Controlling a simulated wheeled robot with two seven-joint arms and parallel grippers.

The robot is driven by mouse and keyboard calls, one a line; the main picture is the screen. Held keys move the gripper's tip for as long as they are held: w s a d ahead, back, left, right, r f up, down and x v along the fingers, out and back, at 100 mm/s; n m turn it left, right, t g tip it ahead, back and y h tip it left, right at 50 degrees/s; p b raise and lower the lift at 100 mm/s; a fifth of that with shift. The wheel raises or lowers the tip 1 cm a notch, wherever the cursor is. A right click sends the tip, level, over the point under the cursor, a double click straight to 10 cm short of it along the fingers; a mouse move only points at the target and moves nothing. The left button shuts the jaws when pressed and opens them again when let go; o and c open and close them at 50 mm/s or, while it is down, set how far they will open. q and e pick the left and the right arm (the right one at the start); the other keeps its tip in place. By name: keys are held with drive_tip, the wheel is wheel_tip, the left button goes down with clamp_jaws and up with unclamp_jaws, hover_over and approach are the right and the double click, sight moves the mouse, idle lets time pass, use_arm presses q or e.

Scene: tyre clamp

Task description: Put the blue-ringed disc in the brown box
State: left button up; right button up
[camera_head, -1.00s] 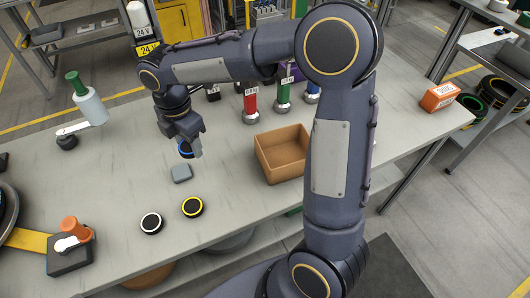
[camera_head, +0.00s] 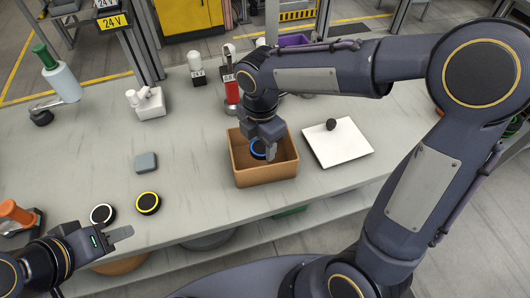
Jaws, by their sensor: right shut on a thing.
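The blue-ringed disc (camera_head: 258,148) is a small dark disc with a blue ring. My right gripper (camera_head: 268,151) is shut on it, with its fingers pointing down inside the outline of the brown box (camera_head: 265,175). The disc appears over or within the open box; I cannot tell whether it touches the floor of the box. The gripper hides part of the disc and the box's back wall. My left gripper (camera_head: 122,234) is at the lower left, near the table's front edge, apart from the box. Its finger spacing is unclear.
A yellow-ringed disc (camera_head: 148,203), a white-ringed disc (camera_head: 103,214) and a grey block (camera_head: 146,162) lie left of the box. A white board (camera_head: 337,146) with a dark knob lies to its right. A white fixture (camera_head: 147,102) stands behind. The table left of the box is mostly clear.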

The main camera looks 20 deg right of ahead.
sight(261, 147)
drive_tip(key=shift+f, duration=2.1)
drive_tip(key=o, duration=1)
drive_tip(key=shift+f, duration=0.1)
drive_tip(key=shift+c, duration=0.2)
